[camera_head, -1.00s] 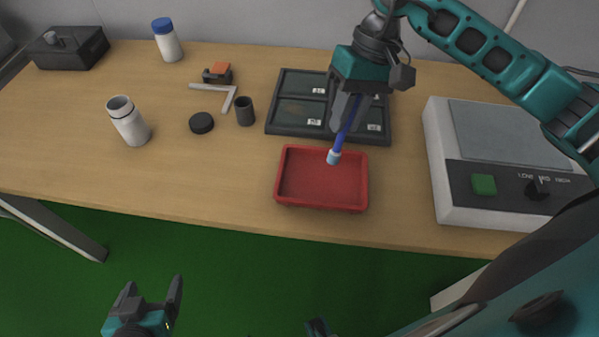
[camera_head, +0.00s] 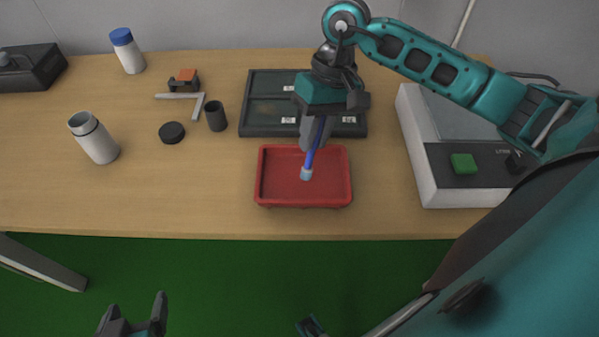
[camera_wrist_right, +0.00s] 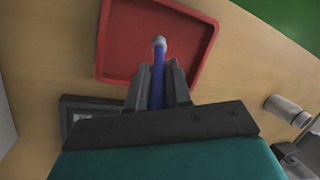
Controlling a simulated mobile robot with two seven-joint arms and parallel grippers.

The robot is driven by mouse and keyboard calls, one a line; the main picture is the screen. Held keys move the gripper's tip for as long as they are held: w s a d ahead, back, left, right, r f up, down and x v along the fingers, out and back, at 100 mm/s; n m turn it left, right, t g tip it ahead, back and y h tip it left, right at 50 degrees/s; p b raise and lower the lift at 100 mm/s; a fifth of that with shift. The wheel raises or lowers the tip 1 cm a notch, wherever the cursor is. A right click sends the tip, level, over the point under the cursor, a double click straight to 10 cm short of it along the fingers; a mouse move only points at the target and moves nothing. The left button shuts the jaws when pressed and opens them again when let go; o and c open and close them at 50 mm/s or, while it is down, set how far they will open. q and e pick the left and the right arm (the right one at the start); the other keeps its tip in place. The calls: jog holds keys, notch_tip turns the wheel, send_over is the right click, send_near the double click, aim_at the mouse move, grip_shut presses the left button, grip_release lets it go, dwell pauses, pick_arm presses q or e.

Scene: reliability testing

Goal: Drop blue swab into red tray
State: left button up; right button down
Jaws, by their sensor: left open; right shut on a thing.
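The blue swab (camera_head: 314,146) has a blue shaft and a pale tip and points down, tilted. My right gripper (camera_head: 313,140) is shut on it; the swab also shows between the fingers in the right wrist view (camera_wrist_right: 158,75). The red tray (camera_head: 277,190) is a shallow rectangle near the front of the table. The swab's tip shows over the tray's inside in the head view; its height above the floor of the tray is hard to tell. The tray also shows in the right wrist view (camera_wrist_right: 205,40). My left gripper (camera_head: 140,315) is open and empty, low at the left, off the table.
A dark compartment tray (camera_head: 258,125) lies right behind the red tray. A white machine with a green button (camera_head: 463,164) stands to the right. The table's left front is bare.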

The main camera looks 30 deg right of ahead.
jog(key=c, duration=1)
grip_release()
jog(key=shift+o, duration=0.2)
jog(key=v, duration=1.3)
jog(key=shift+f, duration=0.1)
